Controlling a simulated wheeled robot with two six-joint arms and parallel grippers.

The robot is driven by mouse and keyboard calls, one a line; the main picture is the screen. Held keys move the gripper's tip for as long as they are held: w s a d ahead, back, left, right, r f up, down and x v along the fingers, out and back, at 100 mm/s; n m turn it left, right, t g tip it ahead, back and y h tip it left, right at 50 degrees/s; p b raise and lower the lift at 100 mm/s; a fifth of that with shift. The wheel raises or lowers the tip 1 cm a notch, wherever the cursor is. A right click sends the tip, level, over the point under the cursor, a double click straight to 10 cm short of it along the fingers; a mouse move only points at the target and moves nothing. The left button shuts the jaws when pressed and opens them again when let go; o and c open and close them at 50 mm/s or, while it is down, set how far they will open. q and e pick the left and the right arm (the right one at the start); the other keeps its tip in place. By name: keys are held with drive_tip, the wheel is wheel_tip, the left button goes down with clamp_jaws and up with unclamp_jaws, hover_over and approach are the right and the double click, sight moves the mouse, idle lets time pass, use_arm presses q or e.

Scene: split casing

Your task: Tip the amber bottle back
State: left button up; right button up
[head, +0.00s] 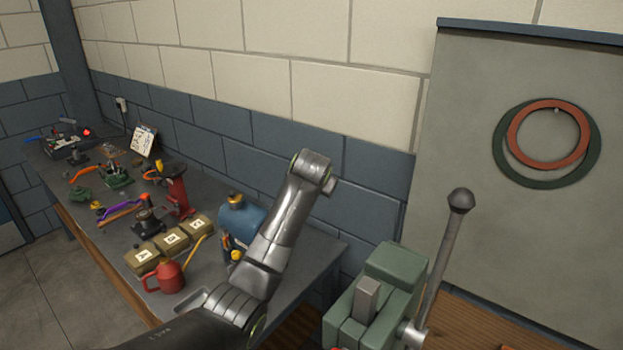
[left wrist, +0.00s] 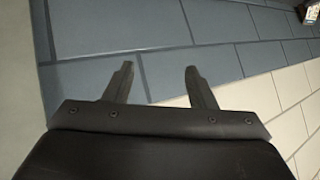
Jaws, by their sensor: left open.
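I cannot make out an amber bottle in either view. My left gripper (left wrist: 159,72) shows in the left wrist view with its two fingers apart and nothing between them. My right gripper is in neither view.
A grey bench (head: 207,292) along the wall holds a red oil can (head: 170,277), boxes with letters (head: 171,241), a blue container (head: 241,220), a red jack (head: 179,193) and several tools. A green machine with a lever (head: 455,225) stands at right. Rings (head: 515,146) hang on a panel.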

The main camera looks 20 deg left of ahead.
use_arm(q)
drive_tip(key=b+v, duration=0.5)
drive_tip(key=v, duration=1)
drive_tip(key=shift+s+r, duration=0.2)
